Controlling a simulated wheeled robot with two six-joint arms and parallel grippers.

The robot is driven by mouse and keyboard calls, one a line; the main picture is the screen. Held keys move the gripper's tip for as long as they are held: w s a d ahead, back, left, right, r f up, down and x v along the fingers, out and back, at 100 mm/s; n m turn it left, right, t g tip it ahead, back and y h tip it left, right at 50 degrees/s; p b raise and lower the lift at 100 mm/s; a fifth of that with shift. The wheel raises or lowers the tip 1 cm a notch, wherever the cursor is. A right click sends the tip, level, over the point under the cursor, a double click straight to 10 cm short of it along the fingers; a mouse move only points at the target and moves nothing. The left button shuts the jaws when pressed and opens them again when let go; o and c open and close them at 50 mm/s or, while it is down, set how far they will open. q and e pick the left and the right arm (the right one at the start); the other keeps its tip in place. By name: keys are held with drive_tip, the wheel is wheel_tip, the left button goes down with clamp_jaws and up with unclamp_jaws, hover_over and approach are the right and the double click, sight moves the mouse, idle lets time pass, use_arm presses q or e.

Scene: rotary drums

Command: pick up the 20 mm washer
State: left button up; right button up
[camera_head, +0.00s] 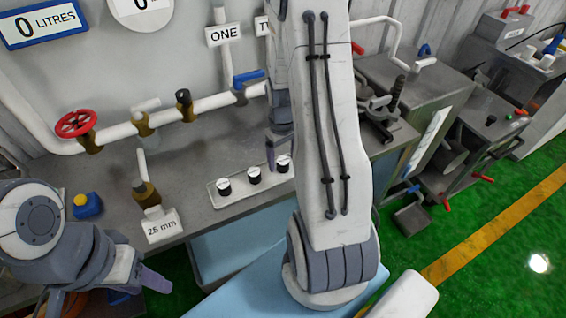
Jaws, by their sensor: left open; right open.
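Three small black, white-topped pieces stand in a row on a pale tray (238,198) on the grey bench: a left one (223,187), a middle one (254,176) and a right one (283,164). Their labels are too small to read, so I cannot tell which is the 20 mm washer, or whether it is among them. My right gripper (274,153) is open, pointing down just above the tray's right end, close to the right piece; my arm partly hides it. My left gripper (142,286) is open at the lower left, away from the tray.
A 25 mm tag (161,226) hangs from a brass fitting at the bench front. White pipes (180,113) with a red valve wheel (76,123) run behind. A blue-yellow button (87,205) is at left. Grey machines (415,90) stand at right.

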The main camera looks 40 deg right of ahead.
drive_tip(key=shift+f, duration=0.2)
clamp_jaws()
drive_tip(key=shift+r, duration=0.15)
